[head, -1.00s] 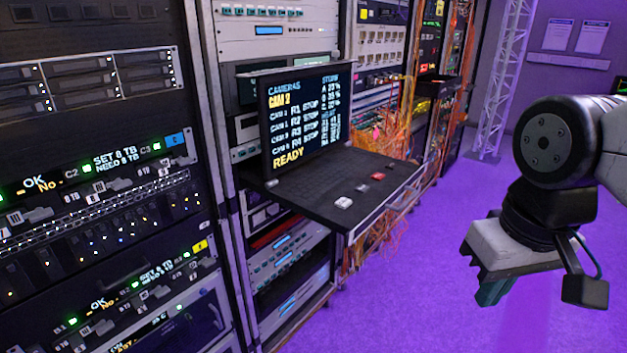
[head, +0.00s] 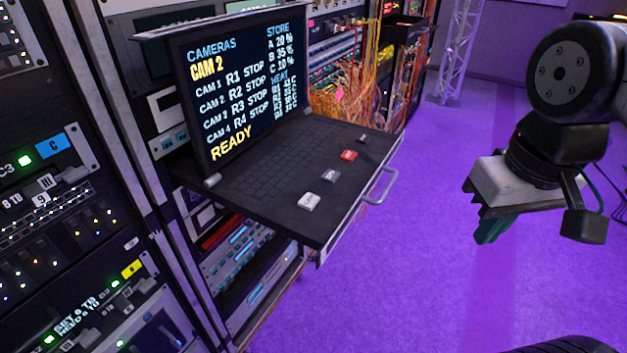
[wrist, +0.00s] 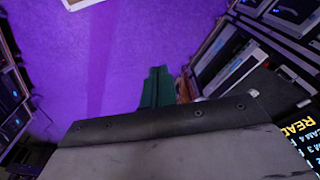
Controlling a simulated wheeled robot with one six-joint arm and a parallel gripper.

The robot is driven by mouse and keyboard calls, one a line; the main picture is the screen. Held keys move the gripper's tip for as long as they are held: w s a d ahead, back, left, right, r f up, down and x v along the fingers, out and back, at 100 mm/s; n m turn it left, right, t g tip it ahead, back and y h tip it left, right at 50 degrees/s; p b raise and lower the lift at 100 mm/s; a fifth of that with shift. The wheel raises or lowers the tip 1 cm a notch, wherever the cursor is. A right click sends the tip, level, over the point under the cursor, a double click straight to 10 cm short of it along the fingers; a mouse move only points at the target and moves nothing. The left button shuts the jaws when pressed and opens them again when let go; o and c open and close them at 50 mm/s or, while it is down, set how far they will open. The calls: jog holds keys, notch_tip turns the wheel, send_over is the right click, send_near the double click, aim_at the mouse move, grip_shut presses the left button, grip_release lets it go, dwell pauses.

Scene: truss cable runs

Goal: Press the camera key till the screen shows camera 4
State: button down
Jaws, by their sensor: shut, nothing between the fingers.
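The screen (head: 240,85) stands at the back of a pull-out keyboard shelf (head: 268,200) in the rack. It reads CAMERAS, CAM 2 in yellow, several camera lines marked STOP, and READY. A white key (head: 309,201) sits at the shelf's near corner; its small label looks like CAM. Beyond it lie a grey key (head: 330,176), a red key (head: 349,155) and a dark key (head: 363,139). My gripper (head: 487,233) is shut and empty, right of the shelf and apart from it. Its green fingers (wrist: 155,88) point over the floor in the wrist view, where part of the screen (wrist: 300,130) shows.
A metal handle (head: 381,187) sticks out from the shelf's front edge. Orange cables (head: 350,85) hang in the rack behind. Another rack (head: 60,230) stands at the left. The purple floor (head: 420,260) between shelf and gripper is clear.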

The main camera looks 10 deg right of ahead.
notch_tip(320, 180, up, 7)
jog(key=n+g, duration=0.1)
jog(key=n, duration=2.8)
send_over(309, 200)
jog(key=shift+f, duration=0.2)
jog(key=shift+m, duration=0.3)
notch_tip(309, 200, down, 14)
jog(key=shift+f, duration=0.1)
